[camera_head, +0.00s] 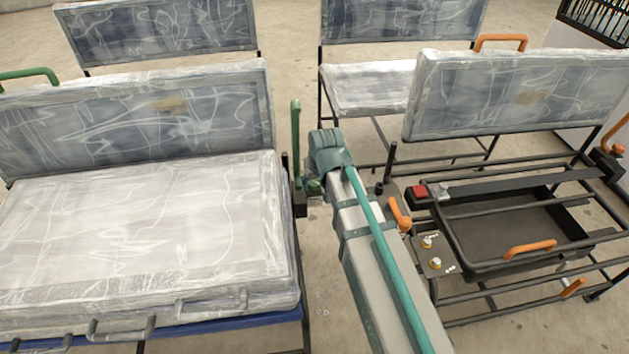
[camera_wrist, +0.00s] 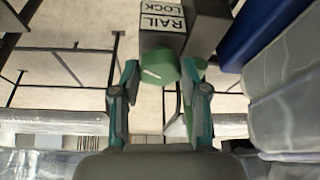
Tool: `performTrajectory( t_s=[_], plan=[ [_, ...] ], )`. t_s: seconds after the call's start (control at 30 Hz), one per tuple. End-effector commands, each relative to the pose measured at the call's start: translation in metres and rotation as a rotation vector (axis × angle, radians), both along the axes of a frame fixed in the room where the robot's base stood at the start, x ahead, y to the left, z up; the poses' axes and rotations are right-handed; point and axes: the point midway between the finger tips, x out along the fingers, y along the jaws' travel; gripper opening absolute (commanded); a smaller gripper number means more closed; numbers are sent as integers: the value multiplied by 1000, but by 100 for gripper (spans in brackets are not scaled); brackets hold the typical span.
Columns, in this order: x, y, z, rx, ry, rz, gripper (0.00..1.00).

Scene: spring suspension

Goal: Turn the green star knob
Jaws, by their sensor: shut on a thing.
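The green star knob (camera_wrist: 158,70) shows in the wrist view, with a pale line on its face. It sits at the end of a dark block (camera_wrist: 168,42) labelled "RAIL LOCK". My gripper (camera_wrist: 161,75) has one finger on each side of the knob and is shut on it. In the head view my wrist covers most of the fingers and the knob; a small green bit (camera_head: 314,187) shows beside a dark mount. A second green piece (camera_wrist: 195,65) shows beside the right finger in the wrist view.
A green upright lever (camera_head: 296,140) stands just left of my wrist. A plastic-wrapped seat (camera_head: 150,225) fills the left. On the right is a bare frame with a black tray (camera_head: 500,225), orange handles (camera_head: 530,249) and a red button (camera_head: 417,192). More wrapped seats stand behind.

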Motion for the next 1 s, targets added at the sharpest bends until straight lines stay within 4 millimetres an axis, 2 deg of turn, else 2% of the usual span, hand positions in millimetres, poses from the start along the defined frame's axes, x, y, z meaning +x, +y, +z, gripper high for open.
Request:
performTrajectory(
  t_s=[0.27, 0.47, 1.0],
  plan=[
    [0, -1, 2, 0, 1, 39, 10],
    [1, -1, 4, 1, 3, 139, 10],
    [5, -4, 4, 1, 3, 624, 10]
  ],
)
